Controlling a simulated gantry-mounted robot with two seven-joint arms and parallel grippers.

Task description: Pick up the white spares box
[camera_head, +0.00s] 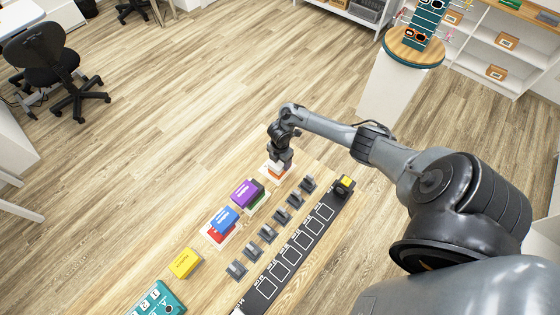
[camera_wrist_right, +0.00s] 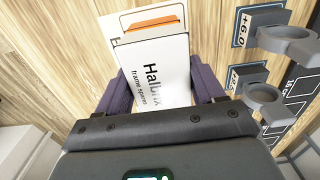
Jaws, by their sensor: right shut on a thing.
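The white spares box (camera_wrist_right: 160,72), printed "Halbrix frame spares", sits between the two fingers of my right gripper in the right wrist view. My right gripper (camera_head: 281,163) is shut on it at the far end of the table's row of boxes. An orange-and-white item (camera_wrist_right: 150,27) shows just beyond the box; it also shows beneath the gripper in the head view (camera_head: 275,173). In the head view the gripper hides most of the white box. I cannot tell if the box touches what is under it. My left gripper is not in view.
A purple box (camera_head: 246,192), a blue box (camera_head: 224,219) and a yellow box (camera_head: 185,263) line the wooden table. Several grey holders (camera_head: 267,233) stand beside a black strip (camera_head: 290,258) with white outlines. A teal case (camera_head: 158,300) lies at the near end.

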